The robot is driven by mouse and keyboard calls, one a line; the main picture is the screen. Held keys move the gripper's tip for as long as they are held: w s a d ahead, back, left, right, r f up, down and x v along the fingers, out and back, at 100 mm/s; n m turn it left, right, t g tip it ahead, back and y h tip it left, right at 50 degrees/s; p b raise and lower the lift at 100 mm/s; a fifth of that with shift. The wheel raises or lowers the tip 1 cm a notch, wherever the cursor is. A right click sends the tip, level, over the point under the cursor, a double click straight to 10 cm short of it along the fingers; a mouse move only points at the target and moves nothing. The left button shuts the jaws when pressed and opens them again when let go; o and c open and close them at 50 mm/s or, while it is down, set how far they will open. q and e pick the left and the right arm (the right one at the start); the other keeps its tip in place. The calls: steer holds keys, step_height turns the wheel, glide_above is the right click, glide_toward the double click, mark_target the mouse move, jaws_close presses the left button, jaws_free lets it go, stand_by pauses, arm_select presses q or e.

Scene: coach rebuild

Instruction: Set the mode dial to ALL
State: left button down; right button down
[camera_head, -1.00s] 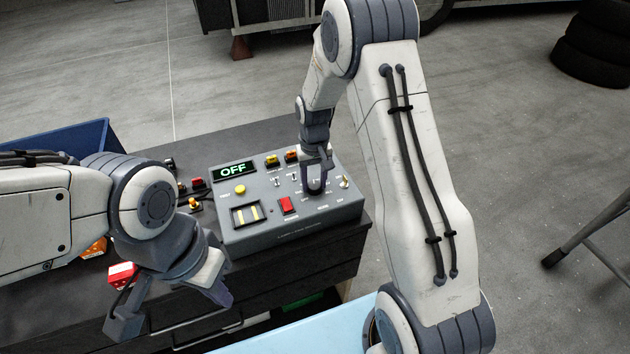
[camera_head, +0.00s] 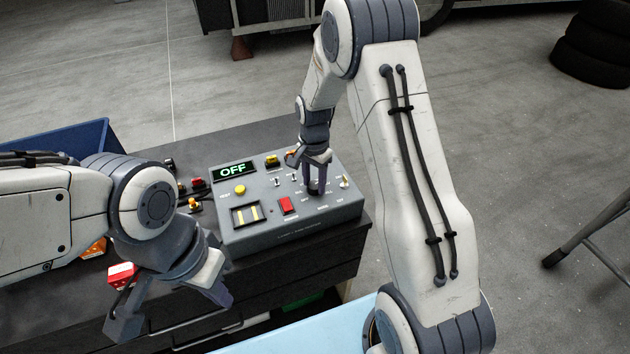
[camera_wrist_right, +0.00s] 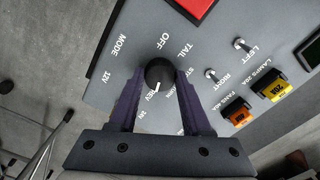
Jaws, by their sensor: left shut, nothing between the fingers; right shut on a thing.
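The mode dial (camera_wrist_right: 160,75) is a round black knob with a white pointer mark, on the grey control box (camera_head: 340,213). In the right wrist view its mark points down toward the REV label, away from OFF and TAIL. An ALL label cannot be made out. My right gripper (camera_head: 314,192) is shut on the dial, one finger on each side of it; the fingers also show in the wrist view (camera_wrist_right: 158,92). The box's display (camera_head: 234,170) reads OFF in green. My left gripper (camera_head: 222,298) is shut and empty, in front of the box's left side.
The box has a red rocker switch (camera_head: 288,205), a yellow button (camera_head: 239,189) and small toggle switches. It stands on a dark workbench (camera_head: 290,262). A red and white block (camera_head: 122,275) and a blue bin (camera_head: 70,140) are at the left.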

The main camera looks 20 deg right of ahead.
mark_target(314, 185)
steer(key=m, duration=0.5)
steer(key=shift+w+r+m, duration=0.1)
steer(key=shift+m, duration=0.2)
steer(key=m, duration=0.5)
stand_by(0.4)
steer(key=shift+c, duration=1.8)
jaws_free()
steer(key=shift+r, duration=0.5)
step_height(314, 185, up, 9)
steer(key=b, duration=0.2)
steer(key=shift+r, duration=0.2)
